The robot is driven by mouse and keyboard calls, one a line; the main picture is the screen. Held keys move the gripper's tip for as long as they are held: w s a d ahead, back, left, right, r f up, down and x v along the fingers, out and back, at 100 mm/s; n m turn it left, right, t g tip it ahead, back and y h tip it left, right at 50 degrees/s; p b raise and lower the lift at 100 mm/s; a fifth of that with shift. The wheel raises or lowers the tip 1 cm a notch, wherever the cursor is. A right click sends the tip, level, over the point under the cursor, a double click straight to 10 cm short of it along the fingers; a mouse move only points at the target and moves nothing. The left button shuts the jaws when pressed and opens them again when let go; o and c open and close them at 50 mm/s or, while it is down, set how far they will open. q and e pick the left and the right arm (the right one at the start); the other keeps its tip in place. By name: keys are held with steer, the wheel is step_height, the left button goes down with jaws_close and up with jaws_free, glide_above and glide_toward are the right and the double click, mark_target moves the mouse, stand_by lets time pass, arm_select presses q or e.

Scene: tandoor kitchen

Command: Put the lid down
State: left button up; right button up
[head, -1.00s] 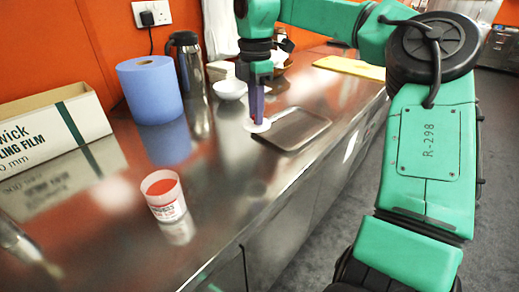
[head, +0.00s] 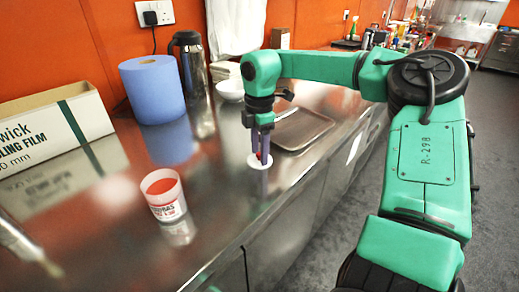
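The lid (head: 260,162) is a small white disc with a bit of red on top. It is at the fingertips of my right gripper (head: 262,153), low over the steel counter near its front edge. The fingers point down and appear closed on the red part. I cannot tell whether the lid touches the counter. My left gripper is not in view.
A shallow metal tray (head: 318,124) lies just behind the gripper. A blue paper roll (head: 152,90), a steel flask (head: 196,75), a white bowl (head: 230,89) and a cling film box (head: 50,135) stand along the wall. Counter (head: 225,185) between tub and lid is bare.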

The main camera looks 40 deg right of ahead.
steer(key=shift+r, duration=0.4)
step_height(320, 180, up, 12)
steer(key=p, duration=0.1)
steer(key=shift+f, duration=0.2)
